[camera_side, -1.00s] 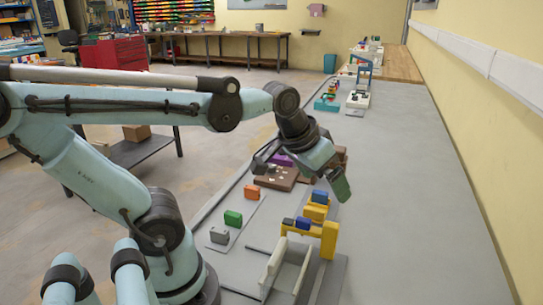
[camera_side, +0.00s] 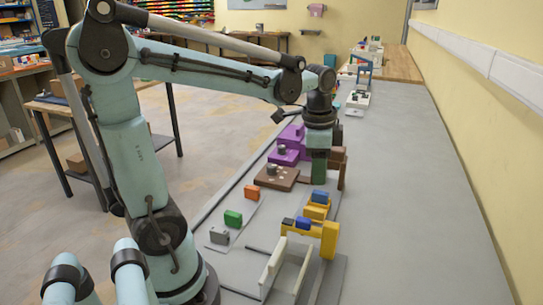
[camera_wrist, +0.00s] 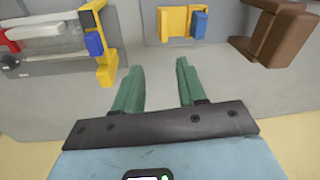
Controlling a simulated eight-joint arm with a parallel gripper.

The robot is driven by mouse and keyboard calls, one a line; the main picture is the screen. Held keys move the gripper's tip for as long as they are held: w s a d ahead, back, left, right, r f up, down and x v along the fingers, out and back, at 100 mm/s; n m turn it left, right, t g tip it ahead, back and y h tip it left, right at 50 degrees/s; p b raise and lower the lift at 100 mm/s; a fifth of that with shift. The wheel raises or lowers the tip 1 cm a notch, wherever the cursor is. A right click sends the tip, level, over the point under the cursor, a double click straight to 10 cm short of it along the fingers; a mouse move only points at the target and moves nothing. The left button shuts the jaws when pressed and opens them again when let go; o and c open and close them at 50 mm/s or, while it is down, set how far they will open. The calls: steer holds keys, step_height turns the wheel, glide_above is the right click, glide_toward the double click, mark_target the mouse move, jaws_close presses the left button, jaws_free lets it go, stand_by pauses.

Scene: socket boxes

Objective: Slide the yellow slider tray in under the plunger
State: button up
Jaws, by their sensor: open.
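My gripper (camera_side: 319,180) points down over the grey bench, beyond the yellow parts in the side view. Its two green fingers are apart and empty in the wrist view (camera_wrist: 156,75). A low yellow piece with a blue block (camera_side: 314,212) lies on the bench, apart from the fingers; in the wrist view this yellow piece (camera_wrist: 170,25) is above the fingertips. A larger yellow frame (camera_side: 329,240) with blue and dark blocks stands nearer the side camera; this frame (camera_wrist: 107,68) is at upper left in the wrist view. I cannot tell which part is the plunger.
A brown upright (camera_side: 338,165) stands close beyond my gripper; this brown block (camera_wrist: 285,35) is at upper right in the wrist view. A white channel (camera_side: 285,268) lies in front. Green (camera_side: 233,217) and orange (camera_side: 251,192) blocks are at left. The bench's right side is clear.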

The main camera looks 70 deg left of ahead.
mark_target(314, 209)
steer(key=shift+m+g, duration=0.7)
steer(key=shift+m, duration=0.2)
steer(key=f, duration=0.4)
steer(key=a+f, duration=0.1)
steer(key=f, duration=0.3)
steer(key=w+a+f, duration=0.1)
steer(key=f, duration=0.3)
steer(key=shift+f, duration=0.35)
jaws_close()
